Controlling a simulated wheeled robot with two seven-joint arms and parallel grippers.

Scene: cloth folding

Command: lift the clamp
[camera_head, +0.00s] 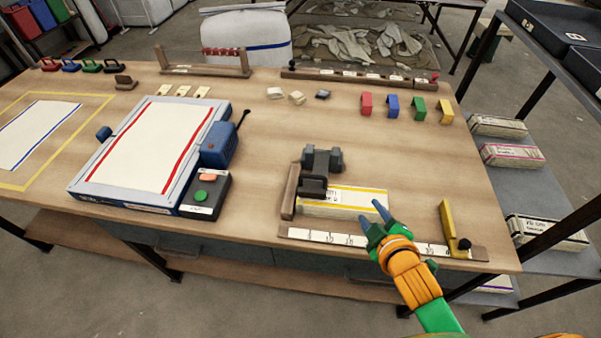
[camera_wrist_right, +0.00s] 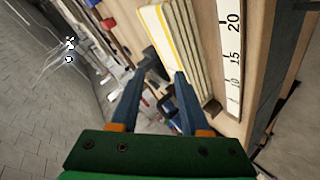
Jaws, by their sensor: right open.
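A black clamp-like piece (camera_head: 313,187) sits at the left end of a folded white stack with yellow stripes (camera_head: 350,200), beside an upright wooden bar (camera_head: 289,192). A dark grey block (camera_head: 322,160) stands just behind it. My right gripper (camera_head: 371,216) is open and empty, with blue fingers over the front right of the stack, apart from the clamp. In the right wrist view the gripper (camera_wrist_right: 159,77) shows parted fingers, with the stack (camera_wrist_right: 172,45) beyond them. A dark piece lies past the fingertips, too unclear to identify. My left gripper is not in view.
A ruler strip (camera_head: 330,238) with a yellow stop (camera_head: 449,228) runs along the table's front edge. A blue-framed press (camera_head: 85,200) with a button box (camera_head: 205,195) stands to the left. Coloured clips (camera_head: 392,106) stand behind. The table right of the stack is mostly clear.

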